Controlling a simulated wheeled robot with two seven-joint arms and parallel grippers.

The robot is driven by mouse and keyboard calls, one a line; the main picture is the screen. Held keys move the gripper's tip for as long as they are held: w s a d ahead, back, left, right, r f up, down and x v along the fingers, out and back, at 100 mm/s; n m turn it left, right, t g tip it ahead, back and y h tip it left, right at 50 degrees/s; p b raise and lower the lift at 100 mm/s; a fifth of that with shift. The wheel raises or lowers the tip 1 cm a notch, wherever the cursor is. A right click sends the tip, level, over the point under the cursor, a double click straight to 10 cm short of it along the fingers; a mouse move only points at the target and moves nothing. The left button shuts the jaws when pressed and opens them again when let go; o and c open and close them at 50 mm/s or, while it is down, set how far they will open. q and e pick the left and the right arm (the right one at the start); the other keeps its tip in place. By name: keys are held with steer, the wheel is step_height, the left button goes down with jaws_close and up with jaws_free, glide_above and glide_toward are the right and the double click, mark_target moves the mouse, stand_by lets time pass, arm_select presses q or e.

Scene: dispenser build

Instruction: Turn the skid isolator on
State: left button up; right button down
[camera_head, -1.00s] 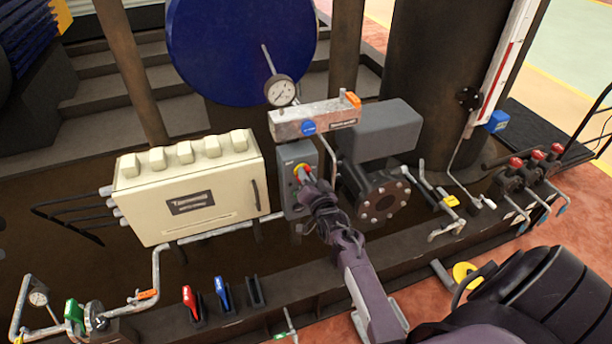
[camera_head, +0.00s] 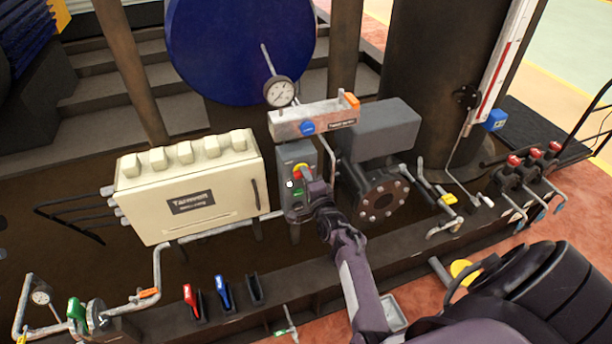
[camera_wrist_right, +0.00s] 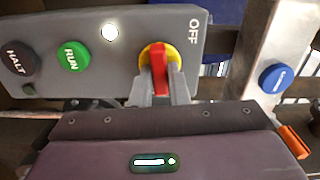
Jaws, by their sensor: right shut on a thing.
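The skid isolator is a red handle on a yellow round plate (camera_wrist_right: 158,62) on a grey control box. It also shows in the head view (camera_head: 302,169) near the box top. In the wrist view the red handle lies across the box's long side, with the OFF label beside its upper right. My right gripper (camera_wrist_right: 160,92) is shut on the red handle, one grey finger on each side. It also shows in the head view (camera_head: 309,179) at the box front. My left gripper is not in view.
The box also carries a green RUN button (camera_wrist_right: 73,56), a black HALT button (camera_wrist_right: 17,58) and a bright white lamp (camera_wrist_right: 109,32). A cream cabinet (camera_head: 222,205) stands left, a grey motor (camera_head: 378,133) right, and a metal bar with a gauge (camera_head: 279,92) above.

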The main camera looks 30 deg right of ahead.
steer(key=shift+m, duration=0.5)
steer(key=c, duration=1.4)
jaws_free()
steer(key=p+v, duration=0.5)
steer(key=v, duration=0.3)
steer(key=shift+w, duration=0.1)
